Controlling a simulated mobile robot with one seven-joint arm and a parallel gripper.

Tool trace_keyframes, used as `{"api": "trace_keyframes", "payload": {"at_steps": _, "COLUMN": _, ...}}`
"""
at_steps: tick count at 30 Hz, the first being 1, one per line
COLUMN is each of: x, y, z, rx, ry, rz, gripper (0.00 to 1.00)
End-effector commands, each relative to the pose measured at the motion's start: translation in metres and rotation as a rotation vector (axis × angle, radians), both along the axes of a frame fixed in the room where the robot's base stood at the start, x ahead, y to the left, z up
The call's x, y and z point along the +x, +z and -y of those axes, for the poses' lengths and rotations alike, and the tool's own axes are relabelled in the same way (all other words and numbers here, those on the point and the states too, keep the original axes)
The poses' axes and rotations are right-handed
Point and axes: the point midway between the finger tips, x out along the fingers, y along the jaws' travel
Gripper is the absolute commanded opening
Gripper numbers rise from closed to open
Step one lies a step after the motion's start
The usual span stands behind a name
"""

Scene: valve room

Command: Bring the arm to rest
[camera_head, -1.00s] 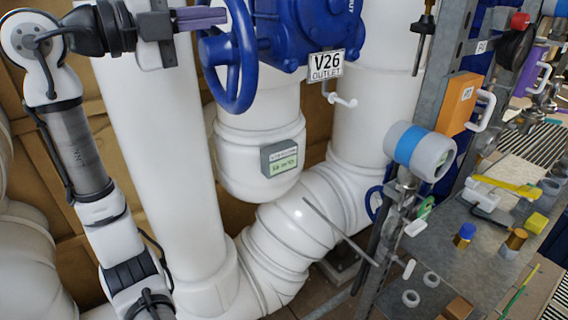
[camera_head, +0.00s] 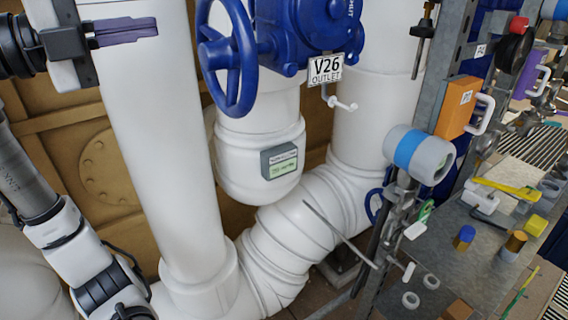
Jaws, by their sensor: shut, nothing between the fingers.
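My gripper (camera_head: 124,32) is at the upper left, in front of a white vertical pipe. Its dark fingers point right and are together, with nothing between them. The fingertips are apart from the blue handwheel (camera_head: 229,62), which stands to their right. My arm runs down the left edge, partly out of the picture.
A blue valve body (camera_head: 312,30) carries a V26 OUTLET sign (camera_head: 325,69). Thick white pipes (camera_head: 160,150) fill the middle. A grey workbench (camera_head: 455,255) with small parts and an orange box (camera_head: 460,107) stand at the right. A thin grey rod (camera_head: 340,235) slants near the lower pipe.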

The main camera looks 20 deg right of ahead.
Motion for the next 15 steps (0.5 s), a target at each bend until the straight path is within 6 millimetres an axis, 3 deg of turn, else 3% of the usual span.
{"api": "trace_keyframes", "payload": {"at_steps": 6, "x": -0.006, "y": 0.0, "z": -0.018, "rx": 0.0, "ry": 0.0, "rz": 0.001, "gripper": 0.0}}
{"api": "trace_keyframes", "payload": {"at_steps": 15, "x": -0.007, "y": 0.0, "z": -0.02, "rx": 0.0, "ry": 0.0, "rz": 0.001, "gripper": 0.0}}
